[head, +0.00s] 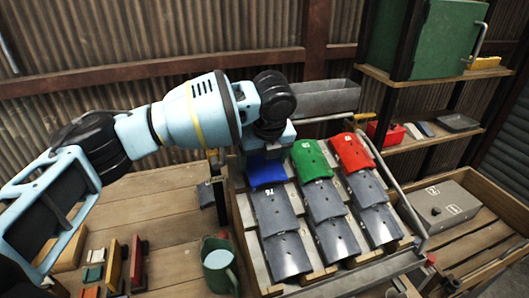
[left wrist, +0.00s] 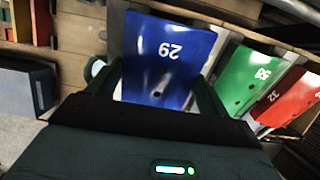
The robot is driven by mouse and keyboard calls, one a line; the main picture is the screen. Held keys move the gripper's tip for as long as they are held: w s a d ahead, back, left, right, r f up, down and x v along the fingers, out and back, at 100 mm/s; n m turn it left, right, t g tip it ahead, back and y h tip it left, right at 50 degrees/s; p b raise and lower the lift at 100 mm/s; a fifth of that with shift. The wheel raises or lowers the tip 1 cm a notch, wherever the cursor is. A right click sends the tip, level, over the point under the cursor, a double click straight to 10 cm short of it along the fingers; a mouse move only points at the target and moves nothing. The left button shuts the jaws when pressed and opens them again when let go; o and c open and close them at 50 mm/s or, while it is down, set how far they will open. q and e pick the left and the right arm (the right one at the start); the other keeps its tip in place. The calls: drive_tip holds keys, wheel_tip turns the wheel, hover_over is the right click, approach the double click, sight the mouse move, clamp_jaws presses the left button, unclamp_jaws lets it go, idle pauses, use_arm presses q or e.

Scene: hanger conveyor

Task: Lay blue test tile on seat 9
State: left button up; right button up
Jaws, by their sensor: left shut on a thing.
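The blue tile (head: 266,173) is at the top of the left column of a sloped rack (head: 248,235). In the left wrist view the blue tile (left wrist: 168,58), marked 29, lies between the two dark fingers of my left gripper (left wrist: 155,82). My left gripper (head: 266,155) is shut on the tile from above, its fingertips partly hidden in the head view. I cannot tell whether the tile touches the rack. Grey tiles (head: 275,212) lie below it down the slope. I cannot read which place is seat 9. My right gripper is not in view.
A green tile (head: 309,160) and a red tile (head: 351,152) top the columns to the right. A metal trough (head: 315,98) is behind the rack. A green watering can (head: 219,268) stands at the left, and a grey box (head: 440,205) at the right.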

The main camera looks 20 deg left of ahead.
sight(267, 168)
use_arm(q)
drive_tip(key=shift+f, duration=0.9)
drive_tip(key=shift+d, duration=0.1)
drive_tip(key=o, duration=1.1)
drive_tip(key=shift+s, duration=0.1)
drive_tip(key=shift+v, duration=3.9)
drive_tip(key=shift+f, duration=0.1)
